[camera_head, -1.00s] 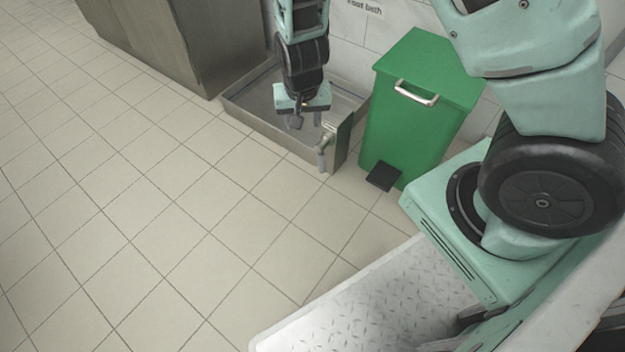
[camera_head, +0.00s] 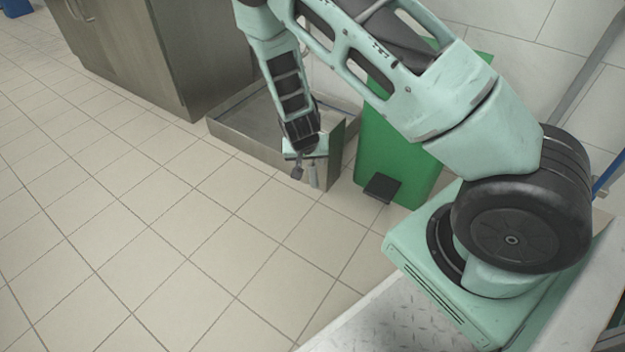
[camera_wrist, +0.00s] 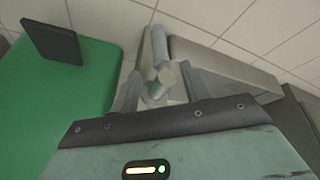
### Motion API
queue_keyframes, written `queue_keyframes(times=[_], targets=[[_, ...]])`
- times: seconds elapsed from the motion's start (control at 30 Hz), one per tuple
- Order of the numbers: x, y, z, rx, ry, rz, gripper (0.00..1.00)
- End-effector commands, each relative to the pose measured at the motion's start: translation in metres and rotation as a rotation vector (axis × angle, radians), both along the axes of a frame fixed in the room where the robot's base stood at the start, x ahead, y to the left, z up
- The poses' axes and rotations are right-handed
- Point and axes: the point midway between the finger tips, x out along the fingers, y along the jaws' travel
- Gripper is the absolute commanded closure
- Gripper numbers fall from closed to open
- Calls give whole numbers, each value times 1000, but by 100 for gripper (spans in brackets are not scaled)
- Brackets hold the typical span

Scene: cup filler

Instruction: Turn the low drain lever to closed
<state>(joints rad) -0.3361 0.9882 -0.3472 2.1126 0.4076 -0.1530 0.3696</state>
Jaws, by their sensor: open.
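The drain valve (camera_wrist: 159,50) is a grey metal tap with a short round spout on the end of the foot bath. The foot bath (camera_head: 238,140) is a low steel basin on the floor; its wall (camera_wrist: 222,66) also shows in the wrist view. My gripper (camera_wrist: 157,82) is open, with one finger on each side of the valve's near part. I cannot tell whether either finger touches it. In the head view my gripper (camera_head: 305,168) is low at the basin's front corner and hides most of the valve. The lever cannot be clearly told apart from the valve body.
A green pedal bin (camera_head: 398,150) stands right beside the basin, close to my gripper; its black pedal (camera_wrist: 52,42) shows in the wrist view. A steel cabinet (camera_head: 150,50) stands behind left. The tiled floor (camera_head: 150,230) in front is clear.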

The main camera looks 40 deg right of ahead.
Motion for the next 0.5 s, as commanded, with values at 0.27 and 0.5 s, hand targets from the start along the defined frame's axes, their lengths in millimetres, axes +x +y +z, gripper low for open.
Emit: queue_keyframes(times=[0.27,0.5], targets=[[15,-18,-60,-1,0,-1,54],[23,-27,-86,1,1,-1,54]])
